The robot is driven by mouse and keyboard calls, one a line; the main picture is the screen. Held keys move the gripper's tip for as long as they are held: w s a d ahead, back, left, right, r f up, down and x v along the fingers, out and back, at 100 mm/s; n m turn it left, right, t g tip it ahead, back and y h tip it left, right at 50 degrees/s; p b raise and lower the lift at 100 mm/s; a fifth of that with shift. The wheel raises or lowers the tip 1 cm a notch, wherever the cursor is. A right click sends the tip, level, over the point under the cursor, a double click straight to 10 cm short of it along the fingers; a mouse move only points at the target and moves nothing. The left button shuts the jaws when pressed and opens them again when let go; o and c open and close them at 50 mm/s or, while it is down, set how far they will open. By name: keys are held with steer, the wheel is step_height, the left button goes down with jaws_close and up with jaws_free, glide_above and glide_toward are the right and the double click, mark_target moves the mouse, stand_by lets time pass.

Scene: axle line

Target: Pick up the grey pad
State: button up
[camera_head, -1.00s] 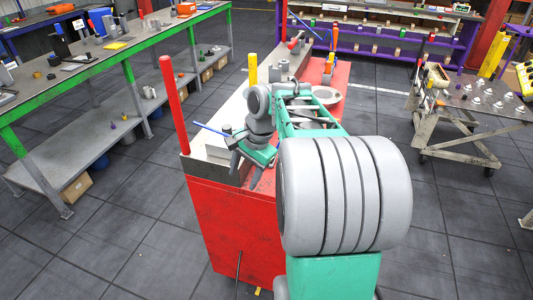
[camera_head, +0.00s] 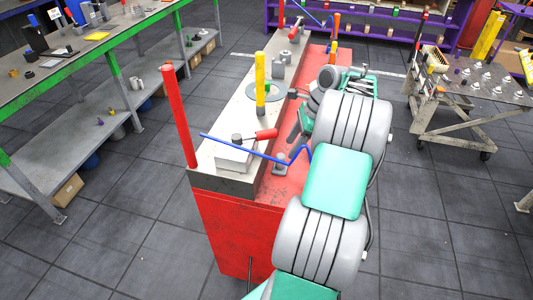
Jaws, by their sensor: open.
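A pale grey block (camera_head: 234,158) lies on the near end of the pale bench strip. It is the likeliest grey pad, but I cannot be sure of this. A red-handled tool (camera_head: 262,135) and a blue bent rod (camera_head: 229,143) lie over or beside it and partly cover it. My gripper (camera_head: 292,113) is above the red bench top, to the right of and beyond the block, apart from it. Its dark fingers are spread and I see nothing between them. My arm hides part of the bench to the right.
A red post (camera_head: 180,115) stands at the bench's near left corner. A yellow post (camera_head: 260,83) rises farther along, by a grey ring (camera_head: 265,91). A green-edged table (camera_head: 72,70) is at left and a grey cart (camera_head: 470,85) at right. Dark floor between is clear.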

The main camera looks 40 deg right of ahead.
mark_target(281, 155)
steer(key=b+x, duration=0.1)
steer(key=x, duration=0.2)
steer(key=w+b+x, duration=0.1)
steer(key=x, duration=0.3)
steer(key=shift+w+a+r, duration=0.15)
steer(key=shift+a+r, duration=0.05)
steer(key=shift+a, duration=0.05)
steer(key=shift+a+f, duration=0.1)
steer(key=shift+f, duration=0.35)
steer(key=shift+c, duration=0.2)
jaws_close()
